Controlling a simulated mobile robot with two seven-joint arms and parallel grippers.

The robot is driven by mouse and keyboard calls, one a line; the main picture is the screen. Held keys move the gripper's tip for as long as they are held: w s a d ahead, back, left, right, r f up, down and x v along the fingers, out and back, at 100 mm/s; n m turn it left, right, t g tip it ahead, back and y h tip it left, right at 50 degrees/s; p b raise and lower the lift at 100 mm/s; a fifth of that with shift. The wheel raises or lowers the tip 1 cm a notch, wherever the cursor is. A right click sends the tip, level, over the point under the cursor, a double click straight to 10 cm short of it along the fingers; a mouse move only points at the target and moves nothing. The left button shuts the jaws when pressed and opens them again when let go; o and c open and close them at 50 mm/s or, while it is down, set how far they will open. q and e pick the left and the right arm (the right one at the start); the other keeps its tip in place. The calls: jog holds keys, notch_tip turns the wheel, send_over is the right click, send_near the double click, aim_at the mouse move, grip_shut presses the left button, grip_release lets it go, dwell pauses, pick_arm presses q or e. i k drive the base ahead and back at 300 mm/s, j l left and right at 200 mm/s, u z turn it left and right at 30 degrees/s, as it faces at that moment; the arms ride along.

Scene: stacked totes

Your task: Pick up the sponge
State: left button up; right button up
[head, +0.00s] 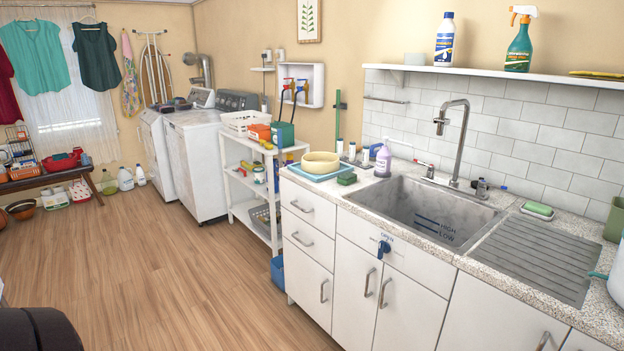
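A small dark green block (347,178), which looks like a sponge, lies on the speckled counter (380,190) left of the sink, beside a blue tray (318,172) with a yellow bowl (320,160) on it. A second green item (538,208) sits on a pale dish right of the sink, behind the drainboard; I cannot tell whether it is a sponge or soap. A flat yellow item (597,75) lies on the wall shelf and is too thin to identify. Neither of my grippers is in view.
The sink (425,210) is set into the counter, with a tall faucet (455,140) behind it. A white rolling cart (250,185) stands left of the cabinets. The wooden floor (150,270) in front is mostly clear.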

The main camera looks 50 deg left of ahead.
aim_at(347, 178)
jog(key=u, duration=1.2)
